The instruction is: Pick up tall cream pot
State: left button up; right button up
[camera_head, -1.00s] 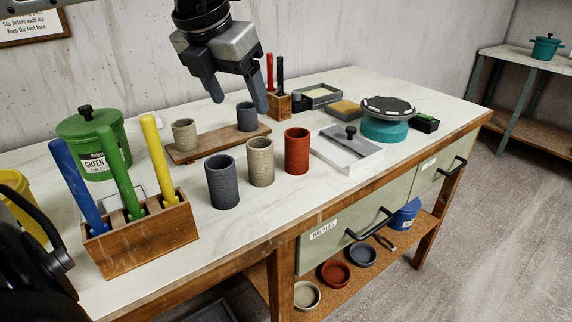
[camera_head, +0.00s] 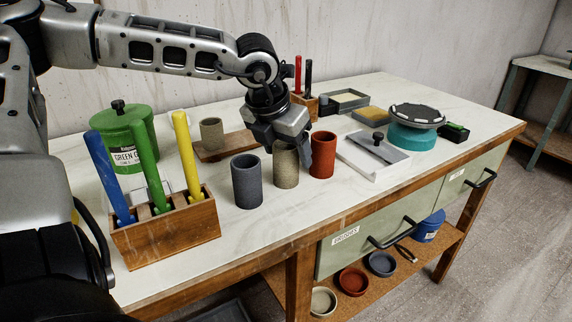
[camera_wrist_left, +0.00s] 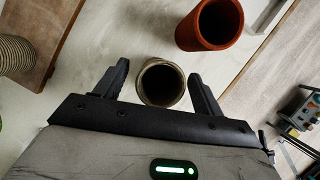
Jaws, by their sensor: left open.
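The tall cream pot (camera_head: 286,168) stands upright on the table between a dark blue-grey pot (camera_head: 247,181) and a red pot (camera_head: 323,155). My left gripper (camera_head: 287,150) is over it, pointing down, and hides part of its rim. In the left wrist view the cream pot (camera_wrist_left: 161,84) lies between the two spread fingers (camera_wrist_left: 158,88), with a gap visible on each side. The red pot (camera_wrist_left: 209,24) is just beyond. My right gripper is not in view.
A short cream pot (camera_head: 212,133) stands on a wooden board (camera_head: 226,149) behind. A wooden holder (camera_head: 168,233) with coloured handles and a green canister (camera_head: 125,137) are at left. A white tray (camera_head: 372,155) and teal turntable (camera_head: 412,135) are at right.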

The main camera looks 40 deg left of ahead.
pick_arm(q)
jog(key=shift+x, duration=1.05)
jog(key=c, duration=1.1)
